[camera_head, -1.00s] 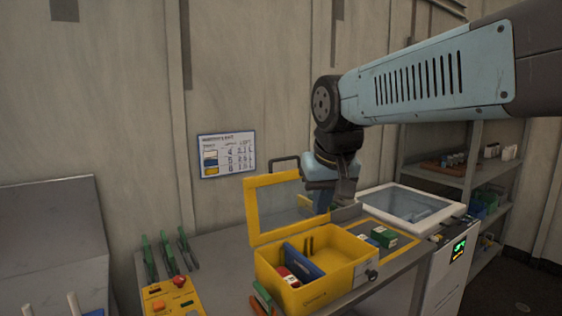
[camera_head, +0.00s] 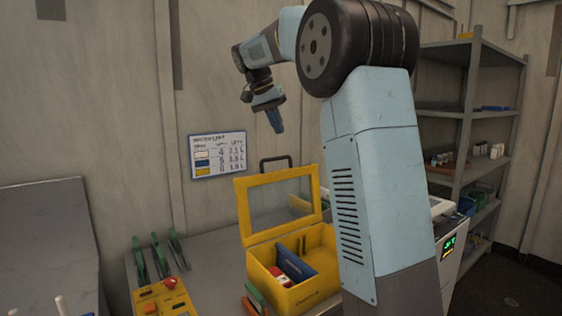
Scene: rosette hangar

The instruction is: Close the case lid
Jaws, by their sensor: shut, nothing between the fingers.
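The yellow case (camera_head: 293,297) stands on the grey bench. Its lid (camera_head: 241,217), a yellow frame with a clear pane, stands raised at the back. Inside the case are a blue item (camera_head: 297,262) and a red and white item (camera_head: 280,276); my arm hides the case's right side. My gripper (camera_head: 276,126) is shut and empty, pointing down, in the air above the lid and apart from it.
A control box with a red button (camera_head: 170,282) and green-handled clamps (camera_head: 158,256) are left of the case. A metal shelf (camera_head: 470,125) is at the right. A chart (camera_head: 217,155) hangs on the wall.

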